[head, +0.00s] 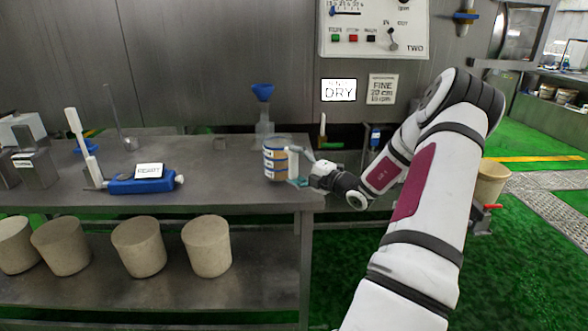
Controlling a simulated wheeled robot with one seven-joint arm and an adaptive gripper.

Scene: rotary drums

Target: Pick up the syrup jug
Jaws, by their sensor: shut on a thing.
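The syrup jug (275,163) appears to be the small upright container with blue and tan bands near the right end of the metal table (225,188). My gripper (298,167) reaches it from the right and is shut on its right side. The fingertips are small in this view and partly hidden against the jug. I cannot tell whether the jug's base touches the tabletop.
A clear bottle with a blue funnel (263,92) stands behind the jug. Several beige buckets (138,246) stand on the lower shelf. Green floor (530,240) is open at right.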

